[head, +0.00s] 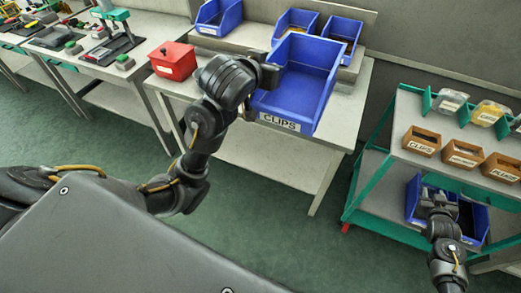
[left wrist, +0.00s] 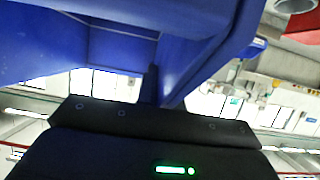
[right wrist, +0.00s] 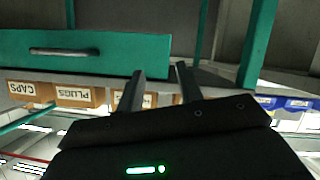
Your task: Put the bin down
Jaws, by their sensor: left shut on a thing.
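A large blue bin labelled CLIPS (head: 292,92) is in the middle of the head view, over the front part of the grey bench. It looks empty and about level. Whether its underside touches the bench top is hidden. My left gripper (head: 268,77) is shut on the bin's left wall. In the left wrist view the blue bin (left wrist: 195,50) fills the top, with a dark finger (left wrist: 151,85) against it. My right gripper (head: 436,196) is in front of the green-framed cart; in the right wrist view its two fingers (right wrist: 160,72) are apart with nothing between them.
The grey bench (head: 275,160) carries a red box (head: 173,60) on the left and smaller blue bins (head: 218,17) on a raised shelf behind. The cart (head: 400,165) on the right holds brown labelled bins (head: 463,153) and a blue bin (head: 412,198) below. Green floor lies between.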

